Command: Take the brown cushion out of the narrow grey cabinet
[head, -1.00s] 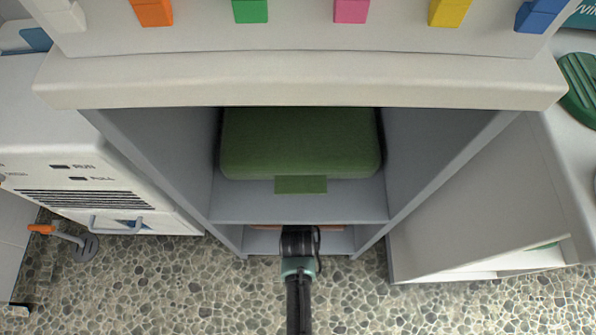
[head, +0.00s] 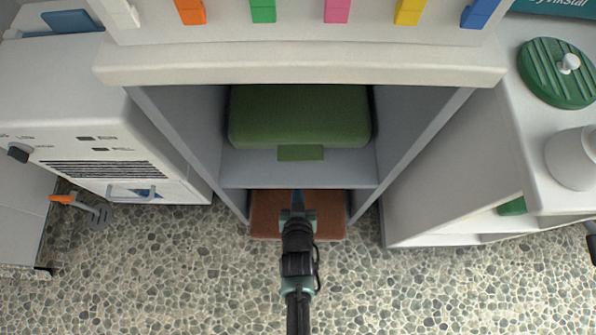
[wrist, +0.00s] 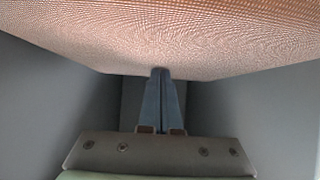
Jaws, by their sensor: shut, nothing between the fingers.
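The brown cushion (head: 268,215) lies in the lowest opening of the narrow grey cabinet (head: 425,122), under a shelf. Its front edge appears to stick out a little past the cabinet's side walls. My gripper (head: 298,195) is shut and empty. In the head view it overlaps the middle of the cushion, pointing into the opening. In the wrist view the cushion (wrist: 200,40) fills the top, and the shut blue fingers (wrist: 161,75) reach its edge between the grey walls. I cannot tell whether they touch it. The cushion's rear is hidden by the shelf.
A green cushion (head: 300,110) with a front tab lies on the shelf above. A white appliance (head: 100,125) stands left, with an orange-handled tool (head: 85,208) near it. A white cabinet (head: 440,205) stands right, bearing a green lid (head: 545,80). The pebbled floor in front is clear.

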